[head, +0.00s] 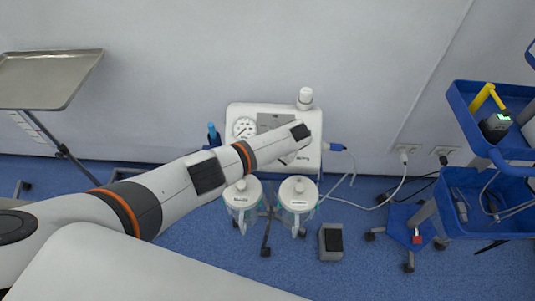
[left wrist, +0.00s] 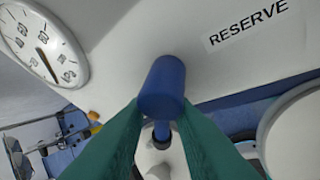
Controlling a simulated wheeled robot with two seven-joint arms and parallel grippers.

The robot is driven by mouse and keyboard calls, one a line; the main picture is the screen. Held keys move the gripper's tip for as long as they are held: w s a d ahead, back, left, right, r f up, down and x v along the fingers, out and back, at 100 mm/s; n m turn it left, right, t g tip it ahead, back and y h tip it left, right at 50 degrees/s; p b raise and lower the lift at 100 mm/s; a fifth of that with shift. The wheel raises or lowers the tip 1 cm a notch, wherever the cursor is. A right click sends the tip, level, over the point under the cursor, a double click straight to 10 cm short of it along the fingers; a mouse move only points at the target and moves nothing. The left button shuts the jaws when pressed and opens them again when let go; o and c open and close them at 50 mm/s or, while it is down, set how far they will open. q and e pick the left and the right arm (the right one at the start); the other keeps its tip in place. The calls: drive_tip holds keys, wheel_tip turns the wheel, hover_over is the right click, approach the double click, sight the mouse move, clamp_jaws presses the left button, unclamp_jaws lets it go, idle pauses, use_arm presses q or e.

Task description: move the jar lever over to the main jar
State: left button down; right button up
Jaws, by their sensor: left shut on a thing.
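The white suction unit (head: 270,112) with a round gauge (head: 244,127) stands against the wall in the head view. My left arm reaches across its front and hides its middle, including the lever. In the left wrist view my left gripper (left wrist: 162,112), with green fingers, is shut on the blue jar lever (left wrist: 163,84), its knob between the fingertips. A RESERVE label (left wrist: 248,25) is at the upper right there, and the gauge (left wrist: 40,42) is at the upper left. Two lidded jars, one left (head: 243,197) and one right (head: 298,196), hang below the unit; their labels are too small to read.
A blue cart (head: 460,190) with devices stands at the right. A steel tray (head: 45,78) on a stand is at the upper left. A grey pedal box (head: 331,242) lies on the blue floor. A white cable (head: 395,190) runs from the unit toward wall sockets.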

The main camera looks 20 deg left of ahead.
use_arm(q)
drive_tip(key=shift+w+d+r, duration=0.1)
drive_tip(key=c, duration=1.5)
unclamp_jaws()
drive_tip(key=v, duration=1.2)
